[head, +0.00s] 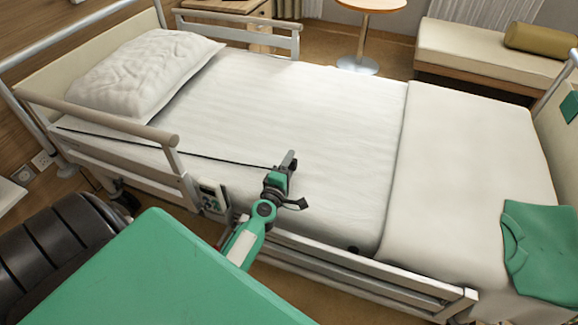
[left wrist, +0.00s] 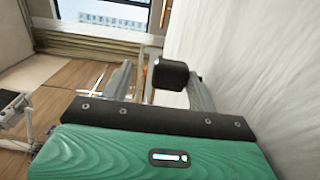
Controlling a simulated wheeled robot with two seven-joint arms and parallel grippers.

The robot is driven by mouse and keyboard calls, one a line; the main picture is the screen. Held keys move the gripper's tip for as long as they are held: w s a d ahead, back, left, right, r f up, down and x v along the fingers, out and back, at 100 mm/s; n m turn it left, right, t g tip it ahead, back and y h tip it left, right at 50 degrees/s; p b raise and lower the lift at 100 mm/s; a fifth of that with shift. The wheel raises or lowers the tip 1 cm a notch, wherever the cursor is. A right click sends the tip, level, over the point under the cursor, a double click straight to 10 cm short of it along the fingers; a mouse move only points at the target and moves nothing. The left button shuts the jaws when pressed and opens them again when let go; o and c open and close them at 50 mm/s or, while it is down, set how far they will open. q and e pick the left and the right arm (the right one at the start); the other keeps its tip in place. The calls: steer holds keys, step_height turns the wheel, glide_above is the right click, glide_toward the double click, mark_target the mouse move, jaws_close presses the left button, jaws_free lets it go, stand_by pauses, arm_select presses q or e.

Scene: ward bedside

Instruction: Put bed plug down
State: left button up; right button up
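My left gripper (head: 289,163) is over the near side of the bed, just above the near side rail. A thin black cable (head: 165,147) runs from the head end across the mattress to this gripper. In the left wrist view a black block, seemingly the bed plug (left wrist: 171,74), shows between the fingers of the left gripper (left wrist: 160,80). A gap shows between it and the left finger, and it overlaps the right fingertip. The fingers stand apart. In the head view the plug cannot be made out at the gripper. My right gripper is not in view.
The bed's white mattress (head: 310,110) is mostly clear, with a pillow (head: 145,70) at the left. A folded green garment (head: 540,245) lies at the foot end. The near side rail (head: 360,270) and a grey hand control (head: 212,196) are close to my left arm.

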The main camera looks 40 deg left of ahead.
arm_select(q)
steer(key=shift+s+d+r, duration=0.1)
steer(key=shift+s+r, duration=0.3)
steer(key=b+v, duration=0.1)
steer(key=v, duration=0.9)
steer(key=shift+s+d, duration=0.2)
steer(key=shift+s, duration=0.35)
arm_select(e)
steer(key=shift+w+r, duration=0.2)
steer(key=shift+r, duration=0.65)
arm_select(q)
steer(key=shift+o, duration=0.3)
